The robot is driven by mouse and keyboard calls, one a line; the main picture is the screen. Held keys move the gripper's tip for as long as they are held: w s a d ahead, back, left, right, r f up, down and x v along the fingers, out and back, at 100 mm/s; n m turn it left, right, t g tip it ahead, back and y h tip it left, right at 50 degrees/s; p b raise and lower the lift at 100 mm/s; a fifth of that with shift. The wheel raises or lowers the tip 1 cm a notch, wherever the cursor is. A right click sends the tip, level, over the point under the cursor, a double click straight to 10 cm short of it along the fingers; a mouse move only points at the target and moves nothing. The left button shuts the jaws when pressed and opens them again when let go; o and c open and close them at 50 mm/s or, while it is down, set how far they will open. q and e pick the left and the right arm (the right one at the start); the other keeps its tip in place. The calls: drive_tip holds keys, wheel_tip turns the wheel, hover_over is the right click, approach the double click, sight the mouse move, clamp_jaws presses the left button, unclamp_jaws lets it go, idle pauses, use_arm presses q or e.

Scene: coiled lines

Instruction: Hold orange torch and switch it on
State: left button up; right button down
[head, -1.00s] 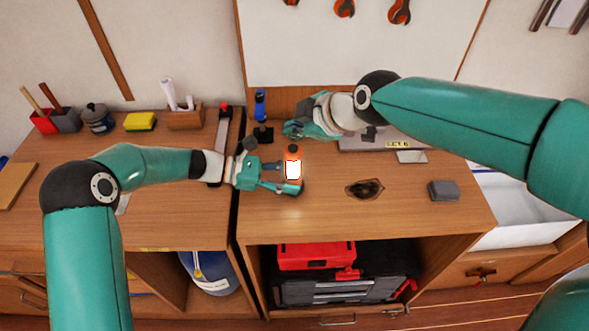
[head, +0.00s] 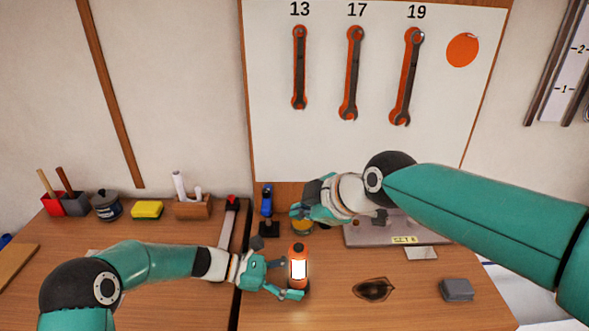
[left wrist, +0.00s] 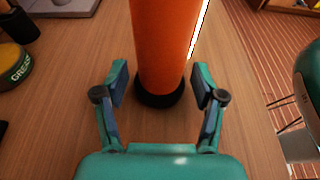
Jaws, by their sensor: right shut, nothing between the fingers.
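The orange torch (head: 299,251) stands upright on the wooden bench with its white panel glowing. It also fills the upper middle of the left wrist view (left wrist: 165,45), with its black base on the wood. My left gripper (head: 277,270) is at the torch's left side, low over the bench. In the left wrist view its fingers (left wrist: 160,86) are spread on either side of the torch, with a gap on both sides. My right gripper (head: 302,208) is shut and empty, above and behind the torch.
A grease tin (left wrist: 14,65) stands behind the torch, near a blue tool on a black stand (head: 267,212). Wrenches (head: 352,75) hang on the white board.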

use_arm(q)
drive_tip(key=shift+r, duration=0.25)
